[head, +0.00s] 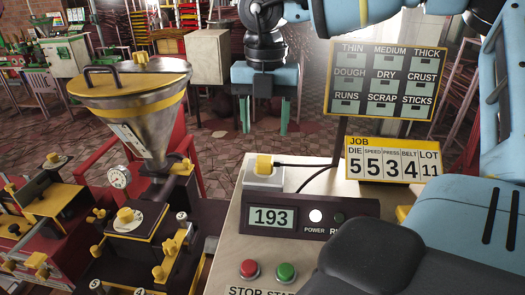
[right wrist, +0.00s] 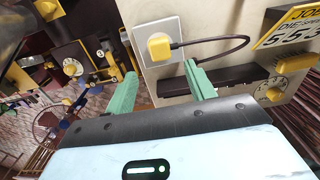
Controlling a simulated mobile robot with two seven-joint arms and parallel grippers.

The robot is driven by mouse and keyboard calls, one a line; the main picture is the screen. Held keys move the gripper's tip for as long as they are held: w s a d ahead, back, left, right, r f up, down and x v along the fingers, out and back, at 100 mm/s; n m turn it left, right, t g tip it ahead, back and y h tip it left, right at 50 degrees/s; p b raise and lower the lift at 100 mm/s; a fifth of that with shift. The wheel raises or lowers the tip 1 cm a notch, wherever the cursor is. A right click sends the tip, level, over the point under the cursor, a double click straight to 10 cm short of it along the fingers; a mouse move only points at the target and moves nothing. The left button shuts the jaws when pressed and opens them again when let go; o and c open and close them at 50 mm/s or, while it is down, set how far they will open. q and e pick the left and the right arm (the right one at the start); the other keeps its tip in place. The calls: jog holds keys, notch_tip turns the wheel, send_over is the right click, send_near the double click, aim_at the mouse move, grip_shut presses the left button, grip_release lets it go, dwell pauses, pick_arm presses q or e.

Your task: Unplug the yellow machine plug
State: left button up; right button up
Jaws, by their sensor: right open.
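The yellow plug (head: 263,163) sits in a white socket block (head: 262,181) on top of the beige cabinet, with a dark cable running right from it. In the right wrist view the yellow plug (right wrist: 159,46) is seated in the white socket plate (right wrist: 172,26), just beyond the fingertips. My right gripper (head: 264,130) is open and empty, its two green fingers pointing down behind the plug in the head view. In the right wrist view the gripper's fingers (right wrist: 160,70) are spread to either side of the plug's line, apart from it. My left gripper is not in view.
A display box (head: 310,217) reading 193 stands in front of the socket, with a lit white power lamp. Red (head: 249,269) and green (head: 285,272) buttons sit nearer. A job sign (head: 394,160) stands right. The hopper machine (head: 145,110) stands left.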

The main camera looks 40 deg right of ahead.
aim_at(265, 159)
jog(key=shift+w+r, duration=0.1)
jog(key=shift+r, duration=0.05)
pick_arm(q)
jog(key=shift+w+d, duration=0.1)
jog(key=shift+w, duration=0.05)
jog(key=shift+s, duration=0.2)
pick_arm(e)
jog(key=shift+s, duration=0.2)
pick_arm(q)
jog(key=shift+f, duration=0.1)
pick_arm(e)
notch_tip(265, 159, down, 7)
jog(key=shift+w+r+b, duration=0.1)
jog(key=shift+b, duration=0.8)
jog(key=shift+f+b, duration=0.45)
jog(key=shift+f, duration=0.35)
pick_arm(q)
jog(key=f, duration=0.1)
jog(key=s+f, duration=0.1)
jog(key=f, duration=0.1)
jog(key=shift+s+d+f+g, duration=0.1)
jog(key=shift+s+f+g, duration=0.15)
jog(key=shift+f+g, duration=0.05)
pick_arm(e)
jog(key=shift+f, duration=0.3)
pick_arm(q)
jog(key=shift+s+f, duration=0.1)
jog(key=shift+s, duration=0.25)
